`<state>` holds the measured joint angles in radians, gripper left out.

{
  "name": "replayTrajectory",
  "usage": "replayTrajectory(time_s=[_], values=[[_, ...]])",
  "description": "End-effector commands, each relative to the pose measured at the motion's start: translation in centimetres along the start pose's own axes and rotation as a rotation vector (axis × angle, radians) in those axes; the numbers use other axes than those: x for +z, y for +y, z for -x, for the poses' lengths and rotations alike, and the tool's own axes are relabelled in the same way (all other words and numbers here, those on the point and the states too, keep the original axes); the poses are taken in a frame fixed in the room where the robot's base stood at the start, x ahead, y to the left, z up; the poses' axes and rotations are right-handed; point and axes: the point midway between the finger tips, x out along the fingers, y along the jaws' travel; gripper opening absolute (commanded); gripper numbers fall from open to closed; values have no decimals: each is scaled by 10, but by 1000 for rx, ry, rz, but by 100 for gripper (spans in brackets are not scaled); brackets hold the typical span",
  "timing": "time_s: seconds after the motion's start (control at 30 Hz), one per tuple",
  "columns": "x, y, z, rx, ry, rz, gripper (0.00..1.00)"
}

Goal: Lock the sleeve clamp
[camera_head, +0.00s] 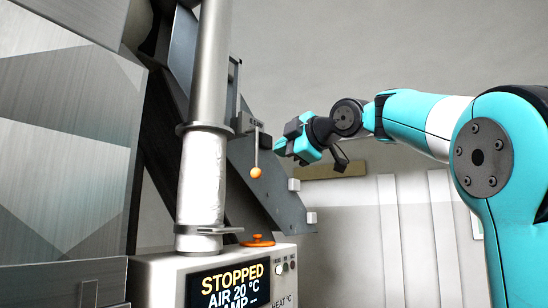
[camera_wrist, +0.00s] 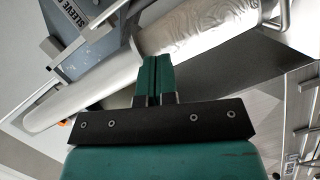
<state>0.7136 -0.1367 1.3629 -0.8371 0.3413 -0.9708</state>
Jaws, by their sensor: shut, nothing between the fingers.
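A small grey block (camera_head: 249,123) with a label sits at the edge of the dark slanted panel. A thin lever with an orange ball (camera_head: 256,173) hangs straight down from it. In the wrist view, a plate reading "SLEEVE" (camera_wrist: 75,30) shows at upper left, its text cut off. A white sleeve (camera_head: 203,180) stands around the vertical pipe; a pale tube also crosses the wrist view (camera_wrist: 90,92). My gripper (camera_head: 279,148) is shut and empty, apparently to the right of the lever and a little above its ball. Its fingertips (camera_wrist: 153,58) are together in the wrist view.
A control box (camera_head: 160,280) stands below with a screen reading "STOPPED" (camera_head: 232,272) and an orange knob (camera_head: 258,240) on top. A metal collar (camera_head: 208,229) rings the pipe's foot. Large metal panels (camera_head: 65,150) fill the left. The space right of the lever, below my arm, looks open.

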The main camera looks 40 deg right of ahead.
Motion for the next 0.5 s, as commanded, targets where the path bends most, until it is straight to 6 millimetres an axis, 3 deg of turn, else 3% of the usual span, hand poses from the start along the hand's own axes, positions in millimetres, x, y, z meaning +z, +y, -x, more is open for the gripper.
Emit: replayTrajectory(time_s=[0.43, 0.5], values=[[-3, 3, -91, -7, 2, -3, 0], [6, 4, -99, -6, -3, -3, 0]])
